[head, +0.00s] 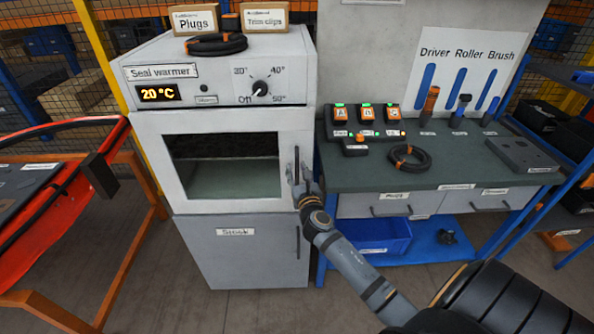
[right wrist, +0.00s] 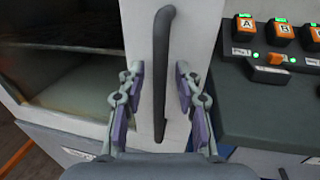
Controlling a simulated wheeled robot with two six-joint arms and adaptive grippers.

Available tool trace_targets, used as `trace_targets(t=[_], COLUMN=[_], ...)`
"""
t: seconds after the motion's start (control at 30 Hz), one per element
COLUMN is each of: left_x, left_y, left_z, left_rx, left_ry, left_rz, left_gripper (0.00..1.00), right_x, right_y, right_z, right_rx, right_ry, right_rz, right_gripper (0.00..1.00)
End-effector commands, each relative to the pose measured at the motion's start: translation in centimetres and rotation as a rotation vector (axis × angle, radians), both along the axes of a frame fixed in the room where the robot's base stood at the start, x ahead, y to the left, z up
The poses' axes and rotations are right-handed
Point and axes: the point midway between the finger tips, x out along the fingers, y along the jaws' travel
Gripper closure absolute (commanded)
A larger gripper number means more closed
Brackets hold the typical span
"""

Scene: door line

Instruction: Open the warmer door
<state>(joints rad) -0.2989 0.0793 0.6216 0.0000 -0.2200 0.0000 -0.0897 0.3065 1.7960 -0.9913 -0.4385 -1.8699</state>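The seal warmer is a white cabinet whose door (head: 144,160) has a dark window and looks shut. Its dark upright handle (head: 296,163) is at the door's right edge. My right gripper (head: 303,182) is at the handle. In the right wrist view the handle (right wrist: 161,60) runs down between the two fingers of my right gripper (right wrist: 158,88). The fingers are open, one on each side of the handle, with a gap on both sides. My left gripper is not in view.
A workbench (head: 455,178) with battery chargers (head: 366,114) and a coiled cable (head: 407,157) stands right of the warmer. A grey stock cabinet (head: 245,256) is below the warmer. An orange-framed stand (head: 140,245) is at the left. Floor in front is clear.

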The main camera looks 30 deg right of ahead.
Motion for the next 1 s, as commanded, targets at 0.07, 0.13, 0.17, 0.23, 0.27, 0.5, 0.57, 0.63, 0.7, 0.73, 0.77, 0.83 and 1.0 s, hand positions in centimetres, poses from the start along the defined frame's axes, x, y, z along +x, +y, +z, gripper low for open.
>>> trace_targets(t=[0.07, 0.13, 0.17, 0.23, 0.27, 0.5, 0.57, 0.63, 0.7, 0.73, 0.77, 0.83, 1.0], left_x=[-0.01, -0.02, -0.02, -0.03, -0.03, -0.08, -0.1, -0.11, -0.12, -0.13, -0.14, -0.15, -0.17], left_y=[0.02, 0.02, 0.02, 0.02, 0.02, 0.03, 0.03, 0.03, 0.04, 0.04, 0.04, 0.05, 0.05], left_z=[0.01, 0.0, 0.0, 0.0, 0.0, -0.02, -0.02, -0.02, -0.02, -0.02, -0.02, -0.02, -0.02], left_rx=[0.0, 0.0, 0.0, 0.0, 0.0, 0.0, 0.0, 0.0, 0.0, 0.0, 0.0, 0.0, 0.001], left_ry=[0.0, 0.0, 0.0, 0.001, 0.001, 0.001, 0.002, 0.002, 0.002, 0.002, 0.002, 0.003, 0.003], left_rz=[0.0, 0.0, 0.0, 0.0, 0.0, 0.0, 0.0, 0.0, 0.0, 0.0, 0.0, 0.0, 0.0], left_gripper=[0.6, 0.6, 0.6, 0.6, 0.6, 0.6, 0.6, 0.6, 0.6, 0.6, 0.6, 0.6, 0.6], right_x=[0.14, 0.13, 0.13, 0.12, 0.12, 0.1, 0.09, 0.09, 0.09, 0.09, 0.09, 0.09, 0.08], right_y=[-0.04, -0.04, -0.04, -0.03, -0.03, -0.03, -0.02, -0.02, -0.02, -0.01, -0.01, -0.02, -0.02], right_z=[-0.01, -0.03, -0.03, -0.03, -0.03, -0.03, -0.03, -0.03, -0.03, -0.04, -0.04, -0.04, -0.05], right_rx=[0.0, 0.0, 0.0, 0.0, 0.0, 0.0, 0.0, 0.0, 0.0, 0.001, 0.001, 0.0, 0.0], right_ry=[0.0, 0.0, 0.0, 0.0, 0.0, 0.0, 0.0, 0.0, 0.0, 0.0, 0.0, 0.0, 0.001], right_rz=[0.0, 0.0, 0.0, 0.0, 0.0, 0.0, 0.0, 0.0, 0.0, 0.0, 0.0, 0.0, 0.0], right_gripper=[0.66, 0.66, 0.66, 0.66, 0.69, 1.0, 1.0, 1.0, 1.0, 1.0, 1.0, 1.0, 1.0])
